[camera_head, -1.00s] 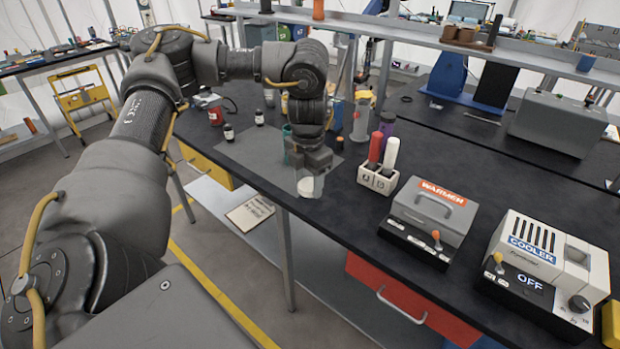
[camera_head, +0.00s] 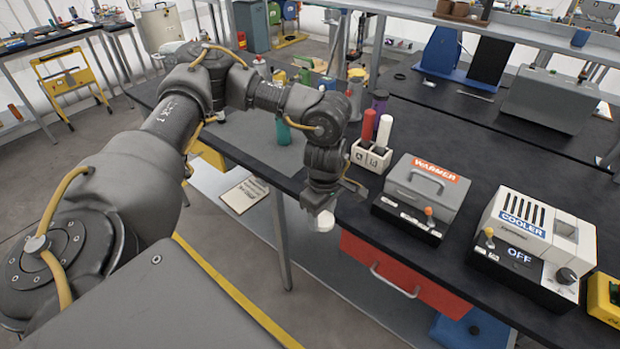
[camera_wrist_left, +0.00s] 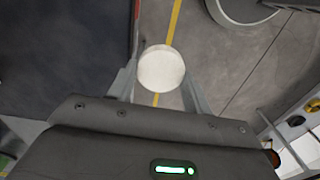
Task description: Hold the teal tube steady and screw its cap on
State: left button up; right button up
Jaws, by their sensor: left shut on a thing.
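The teal tube (camera_head: 283,131) stands upright on the grey mat near the table's front edge in the head view. My left gripper (camera_head: 320,206) is to the right of the tube and nearer the camera, apart from it, pointing down at the table's front edge. In the left wrist view it is shut on a round white cap (camera_wrist_left: 161,68), held between the fingertips with the floor behind it. The tube's lower part shows little detail, and its top is partly behind my left arm. My right gripper is in neither view.
A white rack (camera_head: 371,158) with red and white tubes stands close to the right of my left gripper. The warmer (camera_head: 428,190) and the cooler (camera_head: 530,240) are farther right. The dark table (camera_head: 440,135) has free room behind them.

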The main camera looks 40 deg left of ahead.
pick_arm(q)
jog(key=s+d+f+m, duration=0.5)
jog(key=d+f+m, duration=0.2)
jog(key=m, duration=0.5)
jog(key=shift+d+f, duration=0.25)
jog(key=shift+d, duration=0.05)
jog(key=shift+s+a, duration=0.1)
jog(key=shift+a, duration=0.05)
